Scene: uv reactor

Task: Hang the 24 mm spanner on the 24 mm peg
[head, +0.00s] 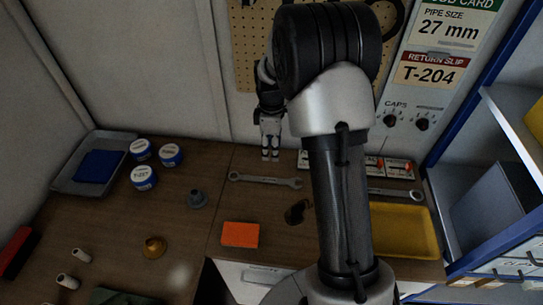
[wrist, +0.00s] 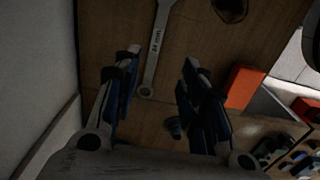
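The 24 mm spanner (head: 262,180) lies flat on the brown worktop near the back wall in the head view. In the wrist view the spanner (wrist: 154,55) shows its "24 mm" marking, with its ring end between my fingers in the picture. My gripper (head: 270,154) points down above and just behind the spanner. In the wrist view my gripper (wrist: 160,62) has its fingers spread apart, empty. A tan pegboard (head: 250,45) is on the back wall, partly hidden by my arm. I cannot make out the 24 mm peg.
Another spanner (head: 392,193) lies right of my arm, near a yellow tray (head: 412,250). An orange block (head: 240,234) and a grey fitting (head: 197,199) lie in front. Several white-and-blue tubs (head: 143,177) and a grey tray (head: 68,180) stand left. Blue-edged shelving (head: 465,110) bounds the right.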

